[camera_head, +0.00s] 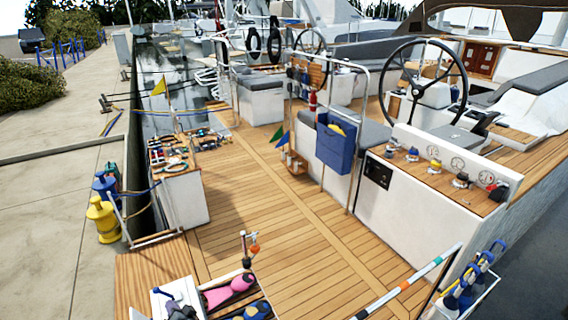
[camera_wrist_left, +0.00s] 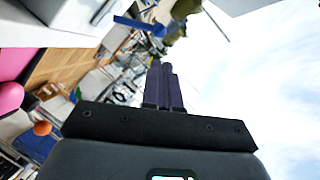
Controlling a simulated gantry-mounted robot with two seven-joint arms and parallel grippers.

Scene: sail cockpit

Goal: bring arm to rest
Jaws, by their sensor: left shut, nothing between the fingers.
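My left gripper (camera_wrist_left: 162,68) shows in the left wrist view as two dark purple fingers, closed together with nothing between them. Open sky lies to the right of the fingers and the deck scene to the left. In the head view a small dark purple shape at the bottom left edge looks like its fingers, beside a white box with a blue handle (camera_head: 166,293). My right gripper is in neither view.
A pink object (camera_head: 230,290) and an orange ball (camera_head: 254,248) are near the bottom left. A blue bag (camera_head: 335,146) hangs on the rail. The wooden deck (camera_head: 262,205) is largely clear.

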